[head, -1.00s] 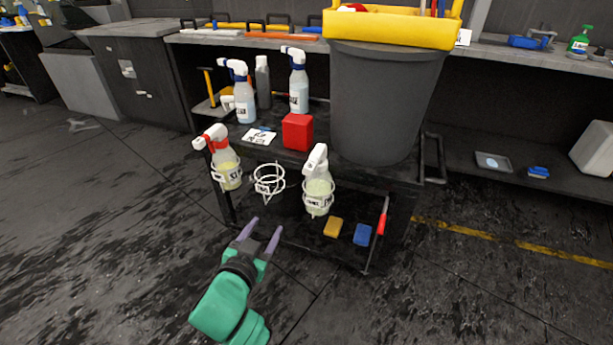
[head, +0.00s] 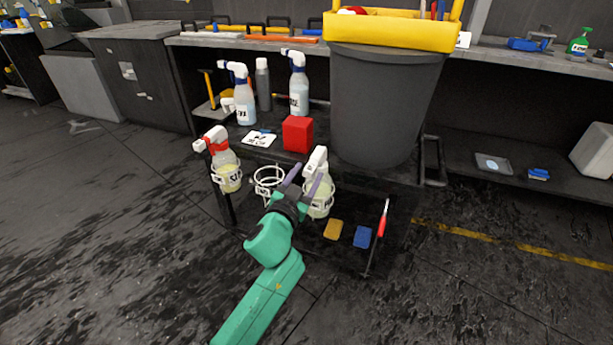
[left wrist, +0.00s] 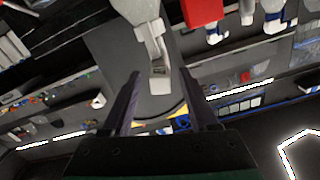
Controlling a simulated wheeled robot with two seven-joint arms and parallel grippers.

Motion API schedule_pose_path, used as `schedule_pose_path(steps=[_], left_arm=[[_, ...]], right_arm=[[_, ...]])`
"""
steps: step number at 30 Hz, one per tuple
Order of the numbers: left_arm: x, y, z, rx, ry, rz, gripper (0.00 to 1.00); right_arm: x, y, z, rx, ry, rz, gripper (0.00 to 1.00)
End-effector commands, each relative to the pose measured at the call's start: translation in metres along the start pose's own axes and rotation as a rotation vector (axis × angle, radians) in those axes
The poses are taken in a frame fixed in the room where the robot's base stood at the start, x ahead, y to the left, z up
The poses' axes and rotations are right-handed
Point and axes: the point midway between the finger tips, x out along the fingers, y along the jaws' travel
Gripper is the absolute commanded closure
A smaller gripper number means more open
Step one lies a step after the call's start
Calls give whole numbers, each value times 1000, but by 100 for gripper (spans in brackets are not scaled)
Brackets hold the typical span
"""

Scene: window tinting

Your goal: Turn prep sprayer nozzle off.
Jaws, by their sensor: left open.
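A spray bottle with a white head and pale yellow liquid (head: 324,190) stands in a white ring holder at the cart's front. My left gripper (head: 307,174) is open at this bottle, its purple fingers partly covering the bottle. In the left wrist view, the white sprayer head (left wrist: 150,35) points down between the open fingers, with its nozzle end (left wrist: 160,72) near the fingertips. Contact cannot be made out. Another yellow-liquid sprayer (head: 226,170), with a red band, sits in a ring at the cart's left corner. The bottle labels are too small to read. My right gripper is out of view.
An empty white ring (head: 268,180) lies between the two sprayers. Two blue-collared sprayers (head: 243,100) (head: 299,88), a red box (head: 297,134) and a grey bin (head: 380,100) stand on the cart. Yellow (head: 333,229) and blue (head: 362,237) sponges lie on the lower shelf.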

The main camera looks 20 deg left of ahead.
Motion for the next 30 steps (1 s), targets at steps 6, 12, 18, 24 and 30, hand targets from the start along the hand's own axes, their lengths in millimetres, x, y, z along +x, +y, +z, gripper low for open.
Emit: schedule_pose_path(steps=[6,12,18,24,30], left_arm=[[2,0,0,-1,0,0,40],[2,0,0,-1,0,0,100],[1,0,-1,-59,-1,0,100],[1,0,-2,-266,-1,0,100],[1,1,0,-277,0,1,100]], right_arm=[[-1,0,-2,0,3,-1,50],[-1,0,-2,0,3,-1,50],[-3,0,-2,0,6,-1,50],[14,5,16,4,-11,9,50],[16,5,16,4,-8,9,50]])
